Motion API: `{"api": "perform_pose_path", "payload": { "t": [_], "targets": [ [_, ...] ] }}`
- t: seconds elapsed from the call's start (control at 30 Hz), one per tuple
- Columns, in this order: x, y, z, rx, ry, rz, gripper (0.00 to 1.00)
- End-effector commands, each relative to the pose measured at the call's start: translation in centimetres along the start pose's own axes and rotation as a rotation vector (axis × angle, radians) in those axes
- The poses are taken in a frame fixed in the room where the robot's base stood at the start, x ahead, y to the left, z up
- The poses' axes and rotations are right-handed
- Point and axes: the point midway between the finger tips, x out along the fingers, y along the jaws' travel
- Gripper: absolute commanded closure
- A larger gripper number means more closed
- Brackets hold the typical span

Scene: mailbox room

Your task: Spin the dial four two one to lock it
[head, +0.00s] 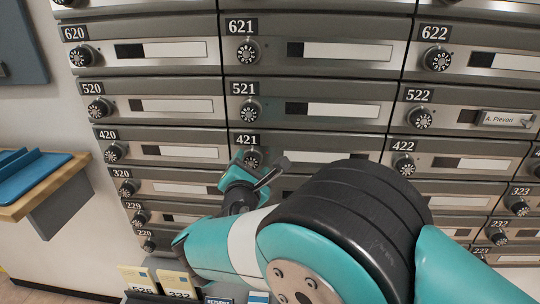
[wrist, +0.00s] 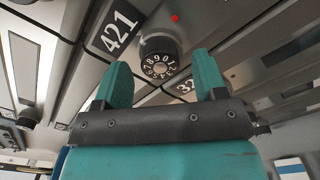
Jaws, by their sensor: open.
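The dial of mailbox 421 (head: 252,156) is a round black knob with white digits, beside the black 421 label (head: 246,140). In the wrist view the 421 dial (wrist: 158,58) faces me, just beyond and between the fingertips, with a small red light (wrist: 175,18) above it. My gripper (head: 256,172) has teal fingers and sits just below the dial in the head view. In the wrist view my gripper (wrist: 158,75) is open, a finger to each side of the dial's lower part, with no clear contact. The 421 door is partly hidden by my arm in the head view.
Rows of grey mailboxes with similar dials surround it, such as 521 (head: 250,110) above and 422 (head: 403,165) to the right. A wooden shelf (head: 40,185) with blue items juts out at left. Yellow cards (head: 175,282) stand low in front.

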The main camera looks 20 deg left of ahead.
Motion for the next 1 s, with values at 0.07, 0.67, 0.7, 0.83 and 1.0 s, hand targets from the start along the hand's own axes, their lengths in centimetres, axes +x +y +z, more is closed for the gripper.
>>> {"api": "perform_pose_path", "payload": {
  "t": [0.07,0.67,0.7,0.83,1.0],
  "targets": [
    [0.59,0.00,0.06,0.001,-0.001,0.000,0.35],
    [0.89,0.01,0.01,0.000,0.000,0.001,0.84],
    [0.88,0.01,0.01,0.000,0.000,0.001,0.84],
    [0.88,-0.02,-0.01,0.009,0.000,0.001,0.84],
    [0.88,-0.08,-0.08,0.054,0.000,0.001,0.84]
  ]
}}
